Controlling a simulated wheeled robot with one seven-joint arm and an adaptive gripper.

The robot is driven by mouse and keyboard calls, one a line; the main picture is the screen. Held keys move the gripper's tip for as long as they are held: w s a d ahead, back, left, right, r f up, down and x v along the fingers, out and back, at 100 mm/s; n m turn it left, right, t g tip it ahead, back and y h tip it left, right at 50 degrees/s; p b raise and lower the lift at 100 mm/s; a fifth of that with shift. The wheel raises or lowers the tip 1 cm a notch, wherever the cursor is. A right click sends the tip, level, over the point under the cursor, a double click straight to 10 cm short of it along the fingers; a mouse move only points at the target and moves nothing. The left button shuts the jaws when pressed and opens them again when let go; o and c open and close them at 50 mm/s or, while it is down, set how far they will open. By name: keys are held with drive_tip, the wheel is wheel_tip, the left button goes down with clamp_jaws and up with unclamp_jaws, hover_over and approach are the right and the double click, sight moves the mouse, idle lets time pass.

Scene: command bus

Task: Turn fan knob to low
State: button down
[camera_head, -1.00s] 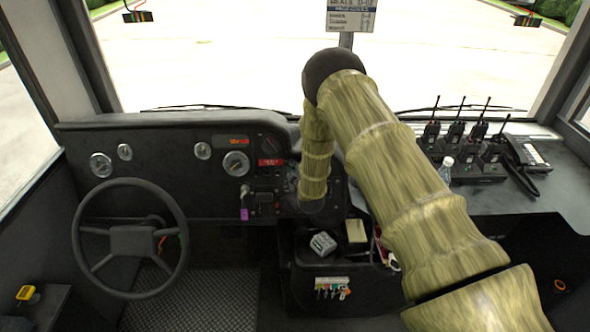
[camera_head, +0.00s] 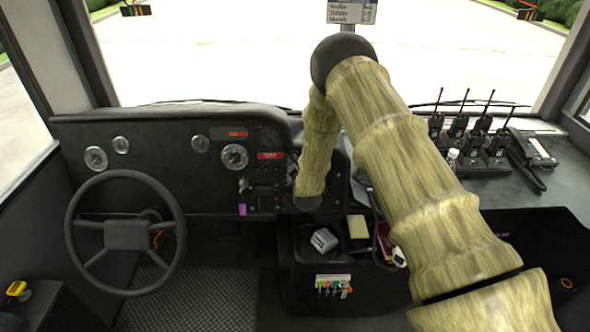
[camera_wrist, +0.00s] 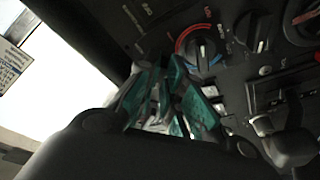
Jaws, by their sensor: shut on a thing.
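My gripper (camera_wrist: 165,85), with teal fingers, is at the dark control panel in the wrist view. Its fingers are closed in on something on the panel, which looks like a knob but is mostly hidden between them. Just right of the fingers is a round knob (camera_wrist: 203,54) with a red arc and a blue mark. I cannot tell from the labels which knob is the fan knob. In the head view, my wrist points at the right end of the dashboard's control panel (camera_head: 265,170) and hides the fingers and the knob.
Two more knobs sit further right in the wrist view, one dark (camera_wrist: 254,31) and one with red marking (camera_wrist: 305,18). A lever (camera_wrist: 282,135) stands out below. The steering wheel (camera_head: 127,235) is left; radios (camera_head: 478,138) stand right. Small boxes (camera_head: 324,240) lie below my wrist.

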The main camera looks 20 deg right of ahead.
drive_tip(key=m+b, duration=0.2)
drive_tip(key=shift+a+f+m+h, duration=0.1)
drive_tip(key=shift+f+m+h, duration=0.2)
drive_tip(key=shift+m+h, duration=0.1)
drive_tip(key=shift+r+m+h+b, duration=0.15)
drive_tip(key=shift+m+h+b, duration=0.15)
drive_tip(key=shift+m+b, duration=1.1)
drive_tip(key=shift+a, duration=0.1)
drive_tip(key=c, duration=1.8)
unclamp_jaws()
drive_tip(key=shift+r, duration=0.1)
drive_tip(key=shift+s, duration=0.1)
drive_tip(key=v, duration=1.1)
drive_tip(key=shift+s+a, duration=0.1)
drive_tip(key=shift+s, duration=0.3)
drive_tip(key=shift+f, duration=0.3)
